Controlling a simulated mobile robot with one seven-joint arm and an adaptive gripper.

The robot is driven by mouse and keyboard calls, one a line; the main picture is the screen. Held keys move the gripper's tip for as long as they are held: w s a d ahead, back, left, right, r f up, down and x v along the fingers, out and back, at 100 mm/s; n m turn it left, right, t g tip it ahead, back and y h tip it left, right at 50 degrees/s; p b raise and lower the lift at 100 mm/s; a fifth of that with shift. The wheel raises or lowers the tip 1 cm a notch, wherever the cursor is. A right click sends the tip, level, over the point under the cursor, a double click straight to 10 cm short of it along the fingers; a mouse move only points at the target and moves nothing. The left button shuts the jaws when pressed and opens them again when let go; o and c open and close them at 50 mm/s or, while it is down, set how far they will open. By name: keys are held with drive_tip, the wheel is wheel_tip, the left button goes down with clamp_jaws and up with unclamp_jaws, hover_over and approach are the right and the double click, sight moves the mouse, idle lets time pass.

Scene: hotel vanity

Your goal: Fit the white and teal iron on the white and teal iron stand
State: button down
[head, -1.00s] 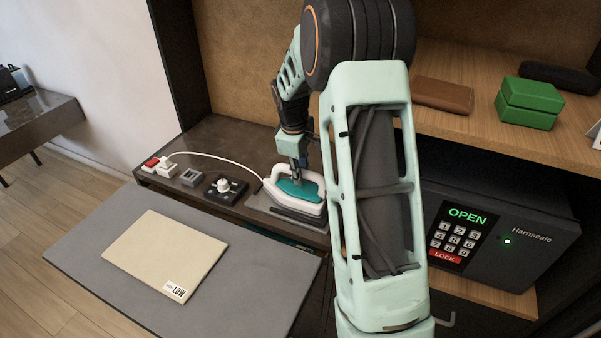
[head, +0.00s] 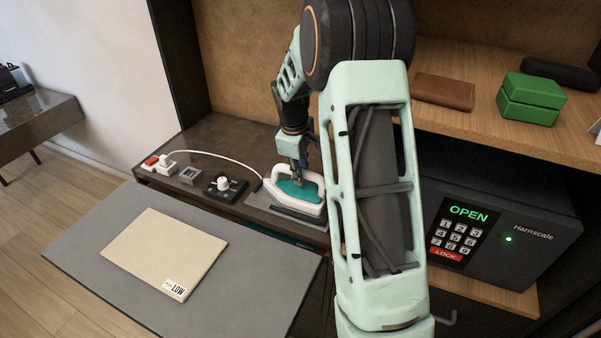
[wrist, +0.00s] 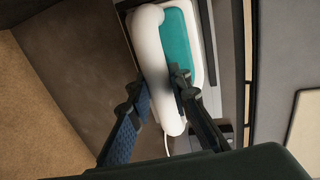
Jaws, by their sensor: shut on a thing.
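The white and teal iron (head: 306,207) is on or just above its stand on the dark counter. Its white handle arches over a teal body. The stand (head: 284,213) shows as a grey plate under the iron's near edge; most of it is hidden, and I cannot tell if the iron is fully seated. My gripper (head: 297,183) comes down from above and is shut on the iron's handle. In the wrist view, the fingers (wrist: 158,80) lie on either side of the white handle, with the teal body (wrist: 178,40) behind it.
A white cord runs left to a socket with a red switch (head: 152,161). A small grey box (head: 190,175) and a black dial unit (head: 226,188) stand left of the iron. A beige folder (head: 165,252) lies on the grey board in front. A safe (head: 510,235) is at right.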

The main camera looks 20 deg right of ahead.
sight(297, 196)
drive_tip(key=shift+f, duration=0.2)
idle(0.3)
drive_tip(key=c, duration=1.7)
unclamp_jaws()
drive_tip(key=shift+s+f, duration=0.1)
drive_tip(key=shift+f, duration=0.05)
drive_tip(key=r, duration=0.4)
drive_tip(key=s+a+r, duration=0.1)
drive_tip(key=r, duration=0.7)
drive_tip(key=shift+s+a+r, duration=0.1)
drive_tip(key=shift+s+a, duration=0.15)
drive_tip(key=shift+a, duration=0.1)
